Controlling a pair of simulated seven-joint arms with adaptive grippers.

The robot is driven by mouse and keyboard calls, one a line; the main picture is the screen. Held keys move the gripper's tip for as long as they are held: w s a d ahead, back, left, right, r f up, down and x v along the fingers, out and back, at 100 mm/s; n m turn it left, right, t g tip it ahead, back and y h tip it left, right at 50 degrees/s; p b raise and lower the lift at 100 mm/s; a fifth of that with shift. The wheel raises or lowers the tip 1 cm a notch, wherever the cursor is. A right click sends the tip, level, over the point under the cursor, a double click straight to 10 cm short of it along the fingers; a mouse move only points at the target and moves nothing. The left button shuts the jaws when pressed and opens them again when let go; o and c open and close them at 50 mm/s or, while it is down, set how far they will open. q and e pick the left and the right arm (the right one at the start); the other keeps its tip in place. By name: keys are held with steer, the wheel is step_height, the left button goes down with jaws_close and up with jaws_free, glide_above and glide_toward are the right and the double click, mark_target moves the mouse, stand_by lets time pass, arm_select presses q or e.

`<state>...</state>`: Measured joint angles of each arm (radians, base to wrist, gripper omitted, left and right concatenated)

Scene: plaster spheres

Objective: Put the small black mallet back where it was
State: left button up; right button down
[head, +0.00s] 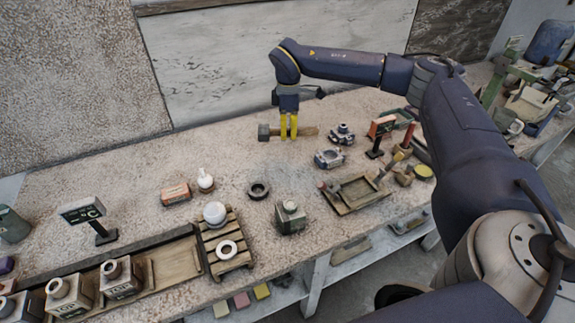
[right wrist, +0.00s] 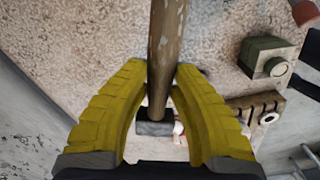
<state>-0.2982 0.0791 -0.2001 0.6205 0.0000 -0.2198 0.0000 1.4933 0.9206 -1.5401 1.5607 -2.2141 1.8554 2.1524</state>
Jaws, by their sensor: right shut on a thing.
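The small black mallet (head: 264,132) has a dark head and a worn wooden handle. It lies level over the back part of the table in the head view, head to the left. My right gripper (head: 288,136) is shut on its handle with yellow fingers pointing down. In the right wrist view the handle (right wrist: 167,45) runs up between the yellow fingers (right wrist: 162,90), and the dark head shows below them. I cannot tell whether the mallet touches the tabletop. My left gripper is not in view.
A metal part (head: 342,134) and a grey block (head: 329,158) stand right of the mallet. A tray (head: 350,207), a black ring (head: 258,190) and a white sphere on a wooden pallet (head: 240,262) are nearer. The tabletop left of the mallet is clear.

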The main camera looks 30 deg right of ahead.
mark_target(288, 169)
step_height(288, 169, down, 14)
steer(key=shift+f, duration=0.25)
stand_by(0.5)
steer(key=c, duration=1.6)
jaws_free()
steer(key=shift+f, duration=0.15)
steer(key=o, duration=0.4)
step_height(288, 169, up, 12)
steer(key=shift+r, duration=0.2)
